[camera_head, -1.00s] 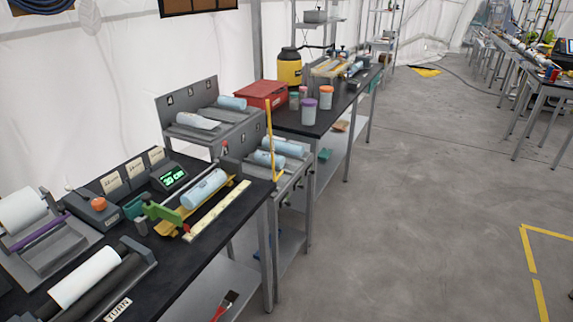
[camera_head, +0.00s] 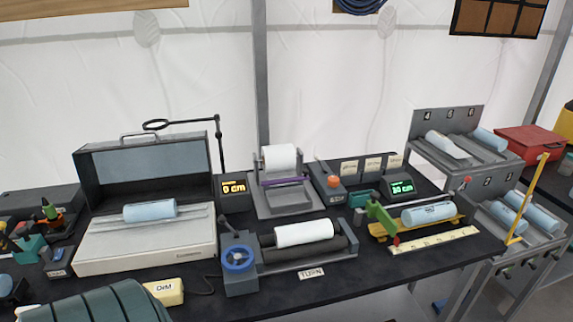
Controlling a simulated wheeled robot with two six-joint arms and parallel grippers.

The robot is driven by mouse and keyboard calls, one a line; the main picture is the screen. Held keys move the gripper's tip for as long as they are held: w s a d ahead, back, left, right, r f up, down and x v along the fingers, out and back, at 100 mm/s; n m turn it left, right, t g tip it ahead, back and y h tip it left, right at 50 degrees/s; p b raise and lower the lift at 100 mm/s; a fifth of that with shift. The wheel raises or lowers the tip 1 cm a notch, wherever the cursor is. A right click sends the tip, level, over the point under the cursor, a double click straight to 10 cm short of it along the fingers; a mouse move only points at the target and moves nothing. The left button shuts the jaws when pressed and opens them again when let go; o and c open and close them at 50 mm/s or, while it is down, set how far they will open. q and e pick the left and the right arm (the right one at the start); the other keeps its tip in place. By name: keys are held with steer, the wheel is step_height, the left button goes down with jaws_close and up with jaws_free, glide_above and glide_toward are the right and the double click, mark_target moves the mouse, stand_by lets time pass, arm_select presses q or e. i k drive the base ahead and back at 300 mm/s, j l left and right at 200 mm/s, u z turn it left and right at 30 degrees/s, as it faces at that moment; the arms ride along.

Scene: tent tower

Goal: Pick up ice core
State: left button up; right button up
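Several pale blue ice cores are in view. One ice core (camera_head: 150,210) lies in the open grey case at left. Another ice core (camera_head: 428,212) lies in the yellow cradle with the green clamp, right of centre. More lie on the grey rack at right: one ice core (camera_head: 446,145) and a second (camera_head: 490,139) on the upper tier, and a lower pair (camera_head: 520,211). Neither of my grippers is in view.
The dark bench (camera_head: 360,280) holds a roller stand labelled TURN with a white roll (camera_head: 304,233), a paper roll device (camera_head: 279,158), small displays and a yellow ruler (camera_head: 434,240). A ridged dark green object (camera_head: 100,305) fills the lower left. A red box (camera_head: 523,142) is far right.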

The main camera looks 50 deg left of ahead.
mark_target(159, 210)
steer(key=u, duration=2.4)
steer(key=i+j, duration=0.1)
steer(key=j, duration=0.55)
steer(key=i+j, duration=0.15)
steer(key=j, duration=0.2)
